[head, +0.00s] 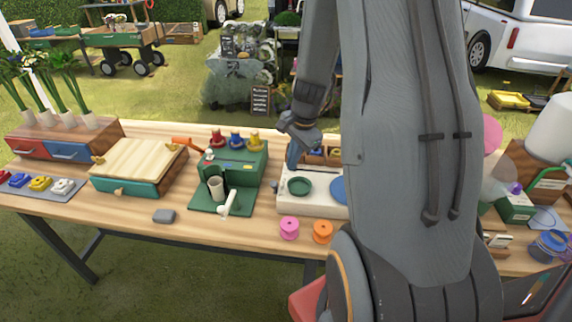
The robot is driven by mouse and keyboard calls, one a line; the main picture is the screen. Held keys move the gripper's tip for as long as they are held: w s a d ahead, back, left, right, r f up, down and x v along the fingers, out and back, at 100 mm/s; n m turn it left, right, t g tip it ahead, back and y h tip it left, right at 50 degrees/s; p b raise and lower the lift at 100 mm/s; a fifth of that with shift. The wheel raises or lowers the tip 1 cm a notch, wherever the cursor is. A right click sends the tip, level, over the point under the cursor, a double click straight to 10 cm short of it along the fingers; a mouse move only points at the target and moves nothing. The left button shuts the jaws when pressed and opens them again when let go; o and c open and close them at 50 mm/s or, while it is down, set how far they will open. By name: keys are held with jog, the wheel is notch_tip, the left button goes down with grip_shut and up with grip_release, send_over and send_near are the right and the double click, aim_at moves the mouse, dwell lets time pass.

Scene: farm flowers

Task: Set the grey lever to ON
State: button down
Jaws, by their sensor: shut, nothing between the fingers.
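My gripper (292,160) points down at the left end of a white panel (313,205), behind a dark green round piece (299,186). The gripper is shut and I see nothing held in it. I cannot pick out a grey lever for certain, and no ON mark is readable. A green machine (243,165) stands just left of the gripper, with red, blue and yellow knobs on top. On its front are a grey cylinder (216,188) and a white handle-like piece (228,203). My arm hides part of the white panel, and whether the gripper touches anything is unclear.
A wooden box (138,165) and a red-and-blue drawer unit (65,146) stand left on the table. A grey block (164,216) lies near the front edge. Pink (289,228) and orange (323,231) spools stand in front of the panel. My arm covers the table's right-centre.

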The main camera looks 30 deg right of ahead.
jog(key=s+r+b, duration=0.2)
jog(key=s+r, duration=0.2)
jog(key=r, duration=0.5)
jog(key=shift+a+r, duration=0.15)
jog(key=shift+a, duration=0.25)
jog(key=s+a+f+n+b, duration=0.1)
jog(key=s+a+n, duration=0.3)
jog(key=a+n, duration=0.4)
jog(key=s+a+f+n+b, duration=0.2)
jog(key=s+a+n, duration=0.3)
jog(key=a+n, duration=0.3)
jog(key=shift+a+f+g+h, duration=0.3)
jog(key=shift+f+h, duration=0.1)
jog(key=shift+f, duration=0.15)
